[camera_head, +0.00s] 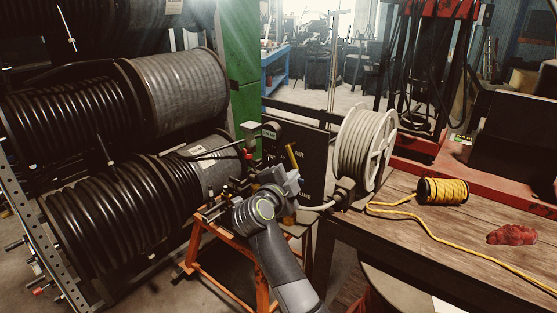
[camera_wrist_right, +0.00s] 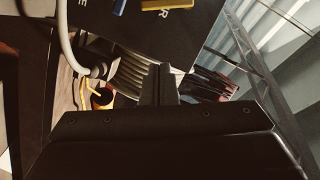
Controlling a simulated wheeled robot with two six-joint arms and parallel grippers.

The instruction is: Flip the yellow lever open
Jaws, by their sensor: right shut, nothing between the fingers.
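The yellow lever (camera_head: 292,157) stands up, tilted slightly left, on the hose crimper on the orange stand, in front of a dark panel. A yellow bar (camera_wrist_right: 168,4), probably this lever, shows at the top edge of the right wrist view, cut off. My right arm reaches in from below in the head view, and its gripper (camera_wrist_right: 164,68) is close below the lever. The fingers are shut and empty, and I see them apart from the yellow bar in the wrist view. My arm hides much of the crimper in the head view. My left gripper is not in view.
The orange stand (camera_head: 212,262) is left of the wooden table (camera_head: 440,222). A white hose reel (camera_head: 363,150) is just right of the crimper. A yellow rope spool (camera_head: 443,190) and a red cloth (camera_head: 511,234) lie on the table. Black hose drums (camera_head: 125,205) fill the left.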

